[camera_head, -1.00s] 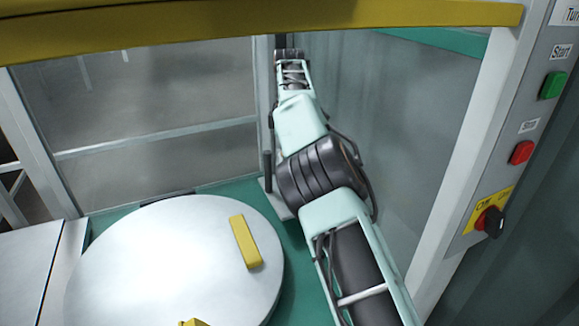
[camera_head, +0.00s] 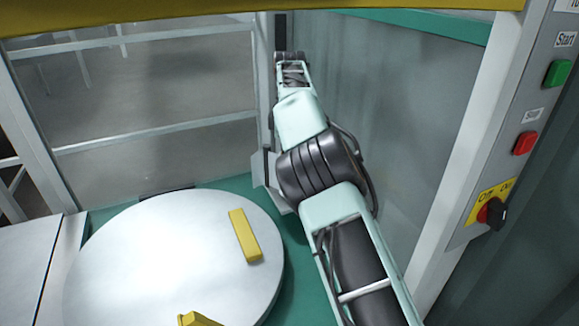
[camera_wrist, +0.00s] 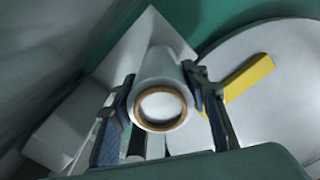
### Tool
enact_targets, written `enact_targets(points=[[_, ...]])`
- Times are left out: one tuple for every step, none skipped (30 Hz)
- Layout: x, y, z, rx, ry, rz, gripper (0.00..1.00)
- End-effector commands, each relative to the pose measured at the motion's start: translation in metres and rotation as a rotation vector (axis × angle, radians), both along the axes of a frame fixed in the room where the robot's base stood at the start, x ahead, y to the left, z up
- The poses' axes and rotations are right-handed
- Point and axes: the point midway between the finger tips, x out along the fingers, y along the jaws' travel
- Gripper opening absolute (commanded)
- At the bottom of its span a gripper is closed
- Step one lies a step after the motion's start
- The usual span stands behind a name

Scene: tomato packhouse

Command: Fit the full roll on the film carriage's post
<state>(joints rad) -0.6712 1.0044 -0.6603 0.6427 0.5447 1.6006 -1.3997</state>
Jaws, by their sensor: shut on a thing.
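In the wrist view my gripper (camera_wrist: 159,73) is shut on the full roll (camera_wrist: 162,66), a white cylinder with a brown cardboard core. One dark finger presses on each side. The core's open end faces the wrist camera, and pale white shows inside it; I cannot tell whether that is the post. A pale grey plate (camera_wrist: 147,32), which looks like part of the film carriage, lies behind the roll. In the head view a grey plate (camera_head: 261,169) stands at the foot of the mast (camera_head: 265,95), partly behind my arm. My gripper and the roll are hidden there.
A round white turntable (camera_head: 165,260) with yellow blocks (camera_head: 243,236) lies left of my arm. A control panel with a green start button (camera_head: 557,73) and a red stop button (camera_head: 524,143) is at right. A yellow beam (camera_head: 200,17) crosses the top.

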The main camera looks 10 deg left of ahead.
Motion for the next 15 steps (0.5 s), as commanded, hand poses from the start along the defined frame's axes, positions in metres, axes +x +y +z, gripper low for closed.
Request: enact_targets(points=[[0.0001, -0.0002, -0.0022, 0.000, -0.001, -0.001, 0.22], [0.0001, -0.0004, -0.0034, 0.000, -0.001, -0.001, 0.22], [0.0001, -0.0005, -0.0049, -0.001, -0.001, -0.001, 0.22], [0.0000, -0.0004, -0.0059, -0.001, -0.001, 0.000, 0.22], [0.0000, -0.0003, -0.0066, 0.000, -0.001, 0.000, 0.22], [-0.0001, -0.0001, -0.0074, 0.000, -0.001, 0.000, 0.22], [-0.0001, 0.0000, -0.0077, 0.000, -0.001, 0.000, 0.22], [0.0000, 0.0000, -0.0079, 0.000, -0.001, 0.000, 0.22], [0.0000, 0.0000, -0.0079, 0.000, -0.001, 0.000, 0.22], [0.0000, 0.0000, -0.0078, 0.000, -0.001, 0.000, 0.22], [0.0000, 0.0000, -0.0077, 0.000, -0.001, 0.000, 0.22], [0.0000, -0.0001, -0.0077, 0.000, -0.001, 0.000, 0.22], [0.0000, -0.0001, -0.0077, 0.000, -0.001, 0.000, 0.22], [0.0001, -0.0001, -0.0077, 0.000, -0.001, 0.000, 0.22], [0.0001, -0.0001, -0.0077, 0.000, -0.001, 0.000, 0.45]])
